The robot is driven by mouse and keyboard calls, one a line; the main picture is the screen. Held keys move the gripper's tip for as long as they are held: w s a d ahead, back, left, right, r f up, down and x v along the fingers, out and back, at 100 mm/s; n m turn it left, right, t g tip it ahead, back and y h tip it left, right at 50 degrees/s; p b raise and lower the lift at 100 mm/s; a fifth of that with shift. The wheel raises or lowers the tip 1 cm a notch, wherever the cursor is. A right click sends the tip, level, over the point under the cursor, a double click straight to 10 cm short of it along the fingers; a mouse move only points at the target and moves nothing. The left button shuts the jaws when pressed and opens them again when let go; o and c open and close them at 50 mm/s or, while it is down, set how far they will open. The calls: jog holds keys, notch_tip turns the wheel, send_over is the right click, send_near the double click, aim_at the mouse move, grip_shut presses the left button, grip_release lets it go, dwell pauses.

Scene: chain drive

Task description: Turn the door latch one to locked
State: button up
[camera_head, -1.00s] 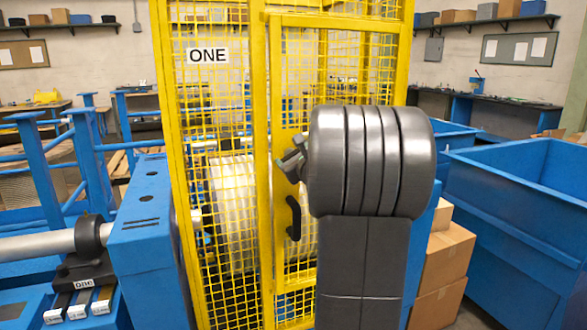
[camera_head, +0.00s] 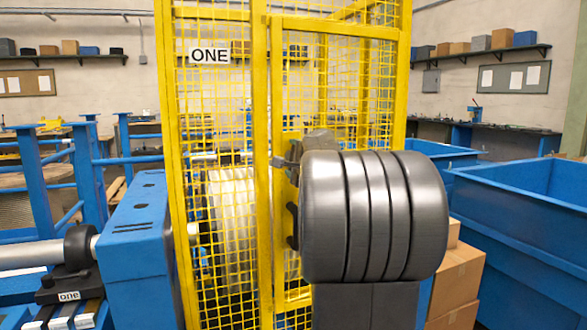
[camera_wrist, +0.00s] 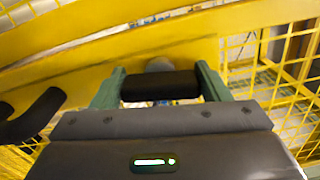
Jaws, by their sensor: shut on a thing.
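The door latch is a dark bar (camera_wrist: 160,86) lying level across the wrist view, with a grey round part behind it, in front of the yellow frame. My gripper (camera_wrist: 159,88) has its two green fingers at the bar's two ends, shut on it. In the head view my gripper (camera_head: 284,161) is at the yellow door post of the cage marked ONE (camera_head: 209,56). My arm's dark rounded link hides most of the gripper and the latch there. I cannot read the latch's locked or unlocked marking.
A black curved door handle (camera_head: 292,226) sits below the gripper; it also shows at left in the wrist view (camera_wrist: 34,116). Yellow mesh panels (camera_head: 215,130) surround the machine. Blue bins (camera_head: 520,220) and cardboard boxes (camera_head: 455,280) stand to the right, a blue machine housing (camera_head: 140,245) to the left.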

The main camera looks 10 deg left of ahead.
jog(key=shift+f+n+b, duration=0.1)
jog(key=shift+n+b, duration=0.5)
jog(key=shift+n, duration=0.3)
jog(key=o, duration=1)
jog(key=b+v, duration=0.1)
jog(key=v, duration=1.2)
jog(key=shift+s+d, duration=0.25)
jog(key=shift+s, duration=0.1)
jog(key=p+x, duration=0.1)
jog(key=x, duration=1.3)
